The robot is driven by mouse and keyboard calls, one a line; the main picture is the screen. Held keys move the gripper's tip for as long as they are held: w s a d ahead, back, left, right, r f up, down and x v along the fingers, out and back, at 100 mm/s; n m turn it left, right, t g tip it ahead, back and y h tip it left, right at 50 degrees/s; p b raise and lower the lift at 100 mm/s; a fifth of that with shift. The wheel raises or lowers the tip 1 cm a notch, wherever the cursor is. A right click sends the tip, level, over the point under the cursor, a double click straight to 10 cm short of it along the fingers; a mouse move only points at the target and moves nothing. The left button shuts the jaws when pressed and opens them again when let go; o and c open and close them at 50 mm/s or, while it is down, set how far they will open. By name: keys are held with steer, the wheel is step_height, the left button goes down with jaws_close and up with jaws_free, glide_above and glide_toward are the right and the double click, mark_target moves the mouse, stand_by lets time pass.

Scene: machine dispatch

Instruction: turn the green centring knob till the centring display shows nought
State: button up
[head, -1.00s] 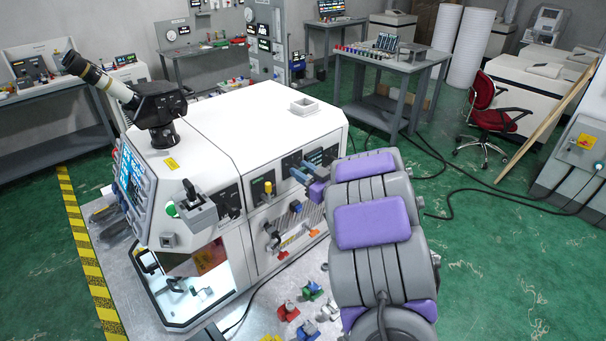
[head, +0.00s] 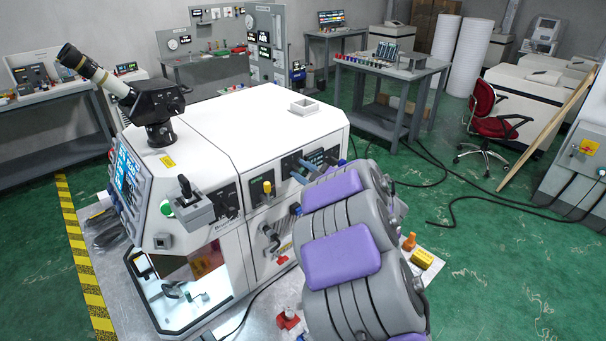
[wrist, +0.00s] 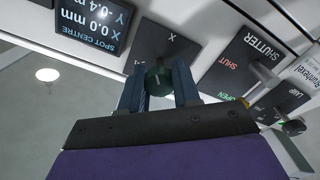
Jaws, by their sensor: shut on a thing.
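The green centring knob (wrist: 157,82) sits on a dark plate marked X on the machine's white front (head: 235,165). My gripper (wrist: 159,76) is shut on it, with a blue-grey finger on each side. The spot centre display (wrist: 90,22) is upside down in the wrist view, its far edge cut off. It reads X 0.0 mm, and Y about -0.4 mm. In the head view my arm hides much of the machine's front, and I cannot make out the knob.
A shutter panel (wrist: 240,62) with a lever is beside the knob plate, and a lamp switch (wrist: 292,127) is beyond it. A joystick (head: 188,199) and a yellow knob (head: 267,187) are on the machine. Loose coloured parts lie on the bench below.

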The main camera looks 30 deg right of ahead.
steer(key=shift+f, duration=0.1)
steer(key=o, duration=1)
steer(key=shift+o, duration=0.2)
steer(key=s+d, duration=0.2)
steer(key=s, duration=1.5)
steer(key=shift+d+p, duration=0.35)
